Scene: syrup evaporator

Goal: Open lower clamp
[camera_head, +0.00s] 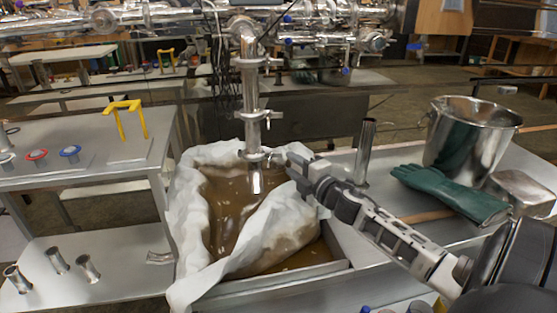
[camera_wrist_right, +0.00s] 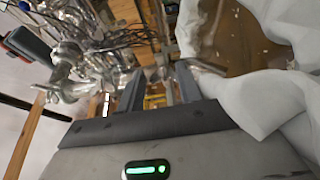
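A shiny vertical pipe (camera_head: 250,92) hangs over a pan of brown liquid. The lower clamp (camera_head: 254,156) is a metal ring around the pipe near its bottom end, with a small part sticking out to the right. My right gripper (camera_head: 285,160) is just right of this clamp, reaching in from the right; I cannot tell whether it touches. In the right wrist view, the right gripper (camera_wrist_right: 158,84) has its two dark fingers apart, with a gap between them. A metal piece (camera_wrist_right: 207,67) shows beside the right-hand finger. The left gripper is not in view.
White cloth (camera_head: 188,215) drapes around the pan (camera_head: 325,274) under the pipe. A side table (camera_head: 75,150) with a yellow handle (camera_head: 125,117) is at left.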

